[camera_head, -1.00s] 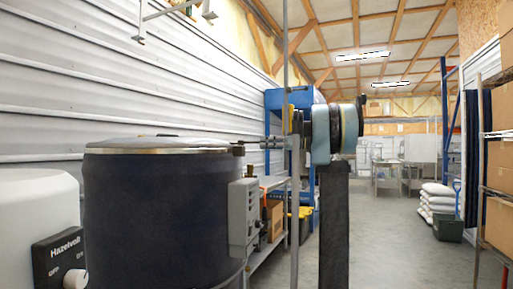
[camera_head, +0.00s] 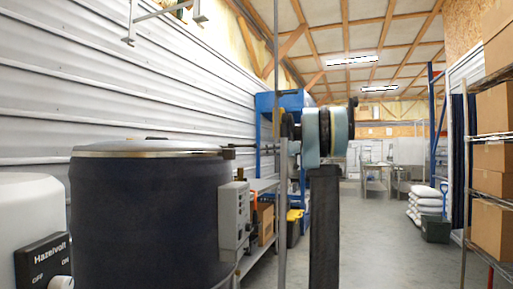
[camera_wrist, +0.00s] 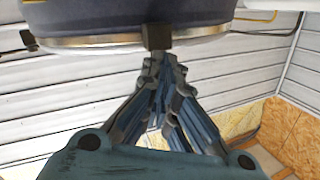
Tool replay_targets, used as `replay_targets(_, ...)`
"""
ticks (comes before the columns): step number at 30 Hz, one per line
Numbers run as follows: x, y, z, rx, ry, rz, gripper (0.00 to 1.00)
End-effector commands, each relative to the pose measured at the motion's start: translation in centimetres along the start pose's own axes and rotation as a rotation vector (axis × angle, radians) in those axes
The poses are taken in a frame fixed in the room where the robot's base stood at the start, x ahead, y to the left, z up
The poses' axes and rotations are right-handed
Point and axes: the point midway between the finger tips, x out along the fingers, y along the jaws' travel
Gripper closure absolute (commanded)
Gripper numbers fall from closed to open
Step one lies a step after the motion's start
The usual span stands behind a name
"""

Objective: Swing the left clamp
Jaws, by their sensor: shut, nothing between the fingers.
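A large dark drum (camera_head: 150,210) with a pale lid and metal rim (camera_head: 150,151) stands at the left in the head view. In the wrist view its underside or side and metal rim (camera_wrist: 90,41) fill the top. A dark block, apparently a clamp (camera_wrist: 157,37), sits on that rim at the centre. A small dark fitting (camera_head: 228,152) shows at the rim's right edge in the head view. My gripper (camera_wrist: 160,58) is shut and empty, its fingertips right at the block's lower edge. I cannot tell whether they touch. The fingers are not clear in the head view.
A grey control box (camera_head: 234,218) is on the drum's right side. Behind are a blue shelf (camera_head: 265,125) and corrugated wall. Cartons on a rack (camera_head: 492,157) stand at right; the floor aisle (camera_head: 385,250) is clear.

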Motion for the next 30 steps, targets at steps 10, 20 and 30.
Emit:
replay_targets(10, 4.4, -4.5, 11.2, 0.315, -0.275, 0.244, 1.00)
replay_targets(20, 4.3, -9.2, 23.8, 0.527, -0.484, 0.570, 1.00)
replay_targets(30, 1.1, -14.3, 36.1, 0.627, -0.615, 0.899, 1.00)
